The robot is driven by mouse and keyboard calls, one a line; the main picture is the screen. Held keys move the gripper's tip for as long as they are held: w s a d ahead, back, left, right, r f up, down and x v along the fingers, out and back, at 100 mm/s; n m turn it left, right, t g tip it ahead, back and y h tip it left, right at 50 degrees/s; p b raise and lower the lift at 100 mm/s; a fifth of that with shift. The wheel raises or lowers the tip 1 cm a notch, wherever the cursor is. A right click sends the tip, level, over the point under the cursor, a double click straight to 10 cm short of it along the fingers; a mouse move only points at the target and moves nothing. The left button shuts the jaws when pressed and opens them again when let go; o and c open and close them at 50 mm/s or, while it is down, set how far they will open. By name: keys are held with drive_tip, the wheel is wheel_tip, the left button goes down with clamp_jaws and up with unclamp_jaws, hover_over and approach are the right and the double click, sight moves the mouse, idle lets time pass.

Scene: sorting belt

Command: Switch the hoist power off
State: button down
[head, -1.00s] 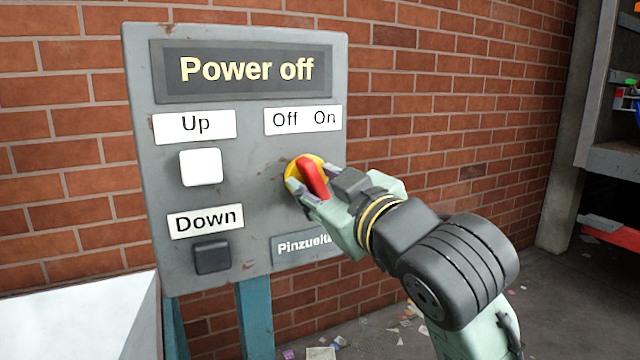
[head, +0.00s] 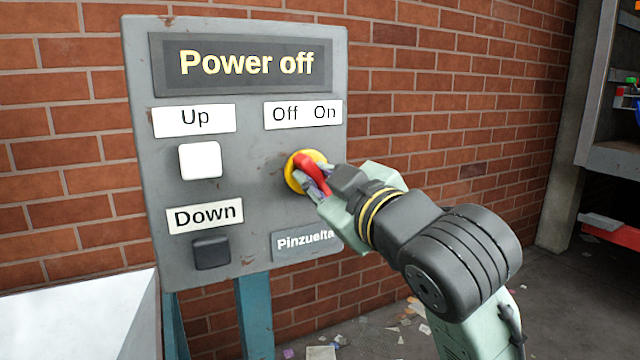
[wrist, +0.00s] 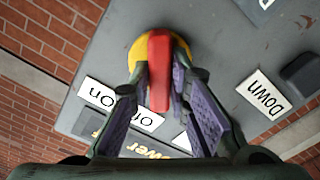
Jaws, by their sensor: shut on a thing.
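The grey hoist panel (head: 262,225) stands in front of a brick wall, and its display (head: 245,67) reads "Power off". Under the "Off On" label (head: 303,115) is a rotary switch with a yellow round base (head: 291,172) and a red handle (head: 303,163). The handle's upper end leans left, toward "Off". My gripper (head: 318,180) is at the switch, its fingers on either side of the red handle and shut on it. In the wrist view the red handle (wrist: 159,70) lies between the two fingertips, over the yellow base (wrist: 140,50).
A white "Up" button (head: 200,161) and a black "Down" button (head: 212,253) sit to the left on the panel. A white surface (head: 80,315) is at the lower left. Shelving (head: 610,160) stands at the far right. Scraps litter the floor.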

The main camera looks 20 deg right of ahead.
drive_tip(key=shift+n, duration=0.5)
drive_tip(key=c, duration=1.5)
unclamp_jaws()
drive_tip(key=s, duration=0.4)
drive_tip(key=s+d, duration=0.1)
drive_tip(key=s, duration=0.3)
drive_tip(key=s+d, duration=0.1)
drive_tip(key=s, duration=0.2)
drive_tip(key=shift+s+d, duration=0.15)
drive_tip(key=shift+s, duration=0.25)
